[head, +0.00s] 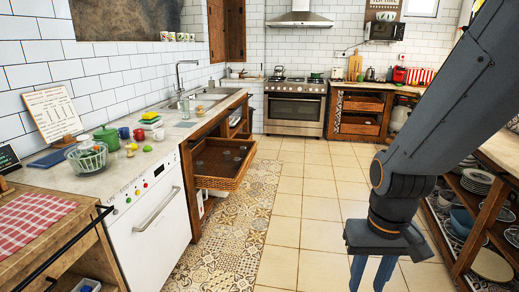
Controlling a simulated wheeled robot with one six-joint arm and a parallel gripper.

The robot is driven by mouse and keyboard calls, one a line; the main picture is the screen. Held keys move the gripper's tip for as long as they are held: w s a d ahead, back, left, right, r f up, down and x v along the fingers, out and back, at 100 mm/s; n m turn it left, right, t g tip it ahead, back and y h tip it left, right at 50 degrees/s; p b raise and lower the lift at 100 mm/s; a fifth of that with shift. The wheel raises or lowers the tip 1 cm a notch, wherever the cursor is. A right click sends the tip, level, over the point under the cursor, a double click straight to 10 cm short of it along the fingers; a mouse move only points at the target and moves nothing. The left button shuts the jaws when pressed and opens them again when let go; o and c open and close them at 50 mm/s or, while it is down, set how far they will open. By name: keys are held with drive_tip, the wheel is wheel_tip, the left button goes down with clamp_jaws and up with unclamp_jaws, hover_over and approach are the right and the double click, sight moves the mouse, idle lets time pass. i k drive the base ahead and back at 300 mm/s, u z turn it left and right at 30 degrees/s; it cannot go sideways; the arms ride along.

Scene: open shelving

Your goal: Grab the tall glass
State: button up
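My gripper (371,274) hangs at the bottom right of the head view, pointing down over the tiled floor. Its two blue-grey fingers are apart with nothing seen between them, and their tips are cut off by the lower edge. I cannot make out a tall glass for sure. A small, pale upright thing (185,108) stands on the counter beside the sink, far to the left of my gripper. It may be a glass or a bottle. Small clear items lie in the open drawer (221,182), too small to name.
The open shelving (462,258) at right holds plates (477,181) and bowls, close to my arm. The wicker-fronted drawer juts out at left, past the white dishwasher (150,225). The middle floor (300,200) is clear.

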sight(184, 105)
drive_tip(key=z, duration=0.05)
drive_tip(key=i, duration=1.75)
drive_tip(key=u, duration=0.5)
drive_tip(key=i, duration=1.9)
drive_tip(key=u, duration=0.9)
drive_tip(key=i, duration=1.05)
drive_tip(key=u, duration=0.3)
